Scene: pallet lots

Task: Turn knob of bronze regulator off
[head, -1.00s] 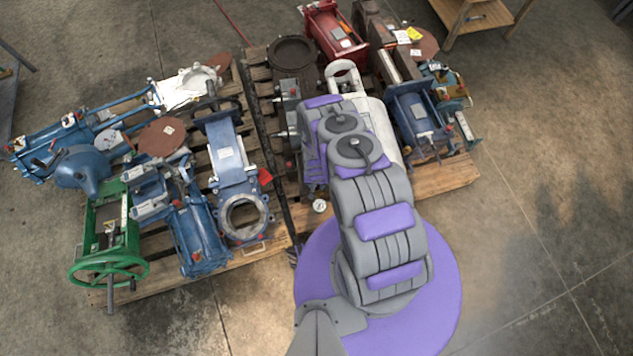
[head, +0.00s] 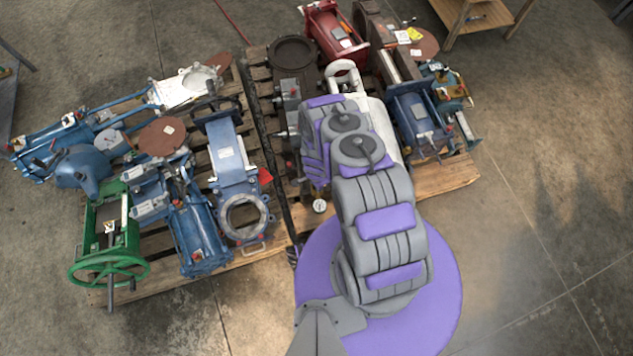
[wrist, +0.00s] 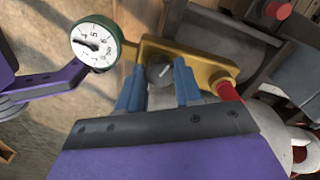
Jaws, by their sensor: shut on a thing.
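The bronze regulator (wrist: 198,57) shows in the wrist view as a gold-coloured body with a round white gauge in a green rim (wrist: 95,42) on its left and a red cap (wrist: 228,91) on its right. Its dark round knob (wrist: 160,72), with a light mark on its face, sits at the middle of the body. My gripper (wrist: 159,84) has its two blue fingers on either side of the knob and is shut on it. In the head view only the small gauge (head: 320,206) shows clearly; my arm hides my gripper and most of the regulator.
The regulator is at the near edge of a wooden pallet (head: 455,174) crowded with valves and machine parts. A blue valve (head: 234,172) and a green handwheel unit (head: 108,262) stand to the left. The concrete floor on the right is clear.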

